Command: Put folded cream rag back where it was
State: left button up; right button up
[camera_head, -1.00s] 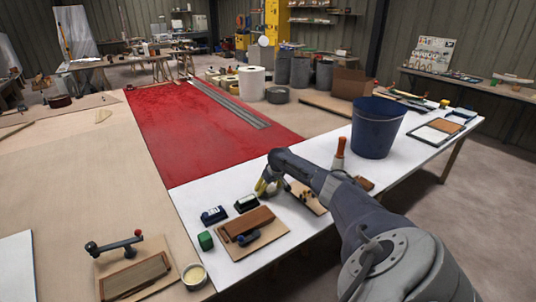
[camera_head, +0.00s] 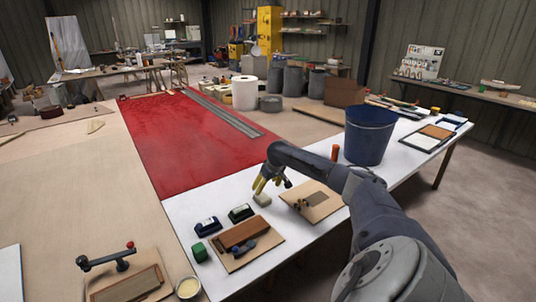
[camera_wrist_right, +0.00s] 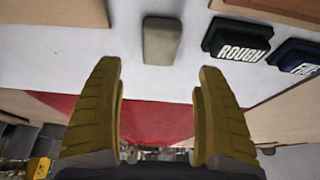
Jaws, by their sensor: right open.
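The folded cream rag (camera_head: 262,199) lies on the white table, just right of a dark labelled block. It shows as a small pale pad in the right wrist view (camera_wrist_right: 161,40). My right gripper (camera_head: 264,185), with yellow fingers, is just behind and above the rag in the head view. In the right wrist view its two fingertips (camera_wrist_right: 160,70) are wide apart with nothing between them. The rag lies beyond the tips, clear of both. My left gripper is in neither view.
Dark blocks marked ROUGH (camera_wrist_right: 238,42) and FINE (camera_wrist_right: 297,58) stand close to the rag. A board (camera_head: 318,206) with small parts is to its right. A blue bucket (camera_head: 368,140) stands farther right. A red panel (camera_head: 190,150) lies behind.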

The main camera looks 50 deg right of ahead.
jog(key=v, duration=0.2)
jog(key=shift+s+r, duration=0.2)
jog(key=shift+r, duration=0.2)
dwell(0.3)
